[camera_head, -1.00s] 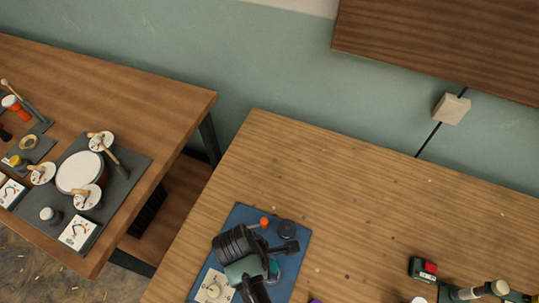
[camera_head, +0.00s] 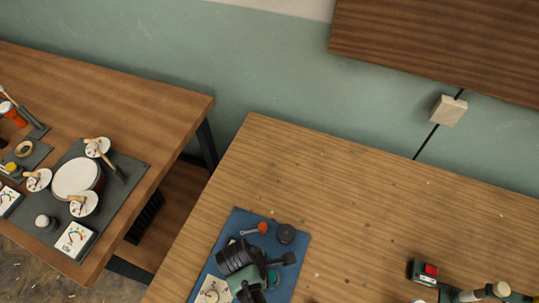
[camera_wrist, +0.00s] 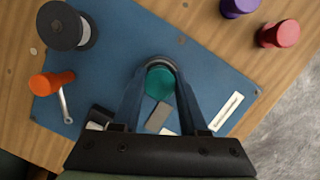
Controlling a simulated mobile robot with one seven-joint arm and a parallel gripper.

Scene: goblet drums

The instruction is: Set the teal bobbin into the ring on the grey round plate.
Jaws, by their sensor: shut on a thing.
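The teal bobbin (camera_wrist: 160,82) is between the fingers of my gripper (camera_wrist: 160,78) in the wrist view, over the blue mat; the fingers are shut on it. A grey curved rim shows just behind it; I cannot tell what that rim belongs to. In the head view, a bit of teal (camera_head: 273,277) shows beside my dark wrist, which hides most of the grip. I cannot make out the grey round plate or its ring for certain in either view.
The blue mat (camera_head: 300,262) also carries a dark round spool (camera_wrist: 65,27) and an orange-handled tool (camera_wrist: 50,83). Purple (camera_wrist: 238,5) and red (camera_wrist: 280,34) pieces stand off the mat's edge. A second table (camera_head: 150,105) with drum parts is at left. The wooden tabletop is bare behind the mat.

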